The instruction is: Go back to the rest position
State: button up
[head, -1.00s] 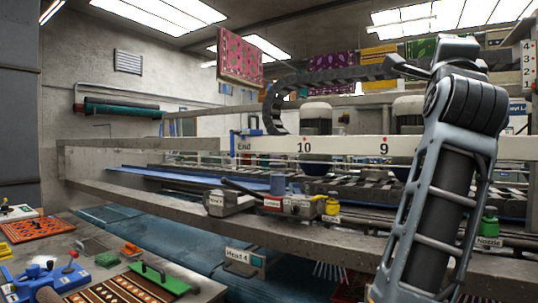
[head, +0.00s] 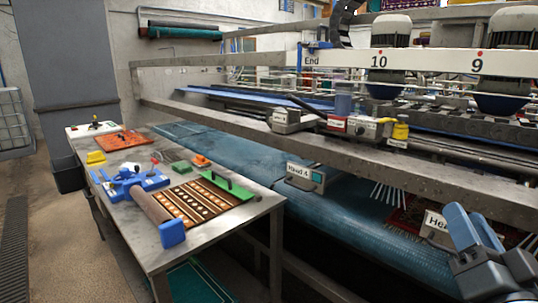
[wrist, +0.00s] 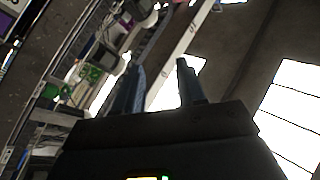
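My gripper (head: 469,214) shows at the lower right of the head view, with its blue-grey fingers pointing up. In the wrist view my gripper (wrist: 160,75) has its two fingers apart, with nothing between them. It points up towards the ceiling lights. The rest of my arm is mostly out of view. The gripper appears in front of the scrubbing machine's lower part, and I see it touching nothing.
A metal table (head: 148,258) at left holds a patterned rug piece (head: 187,214), a blue clamp-like tool (head: 130,186) and brushes. The machine's grey beam (head: 330,137) crosses the view. A label reading Head 4 (head: 300,171) hangs below it.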

jog(key=s+a+f+n+g+y, duration=0.2)
jog(key=s+a+f+n, duration=0.1)
jog(key=s+f, duration=0.45)
jog(key=s+a+f+n+g+y, duration=0.1)
jog(key=s+a+f+n+y, duration=0.15)
jog(key=s+f, duration=0.5)
jog(key=s+a+f+n+g, duration=0.1)
jog(key=s+a, duration=0.1)
jog(key=s, duration=0.7)
jog(key=s+a+f+n+g, duration=0.1)
jog(key=s+a+g, duration=0.1)
jog(key=s, duration=0.8)
jog(key=shift+a+g, duration=0.25)
jog(key=shift+g, duration=0.05)
jog(key=shift+f, duration=0.1)
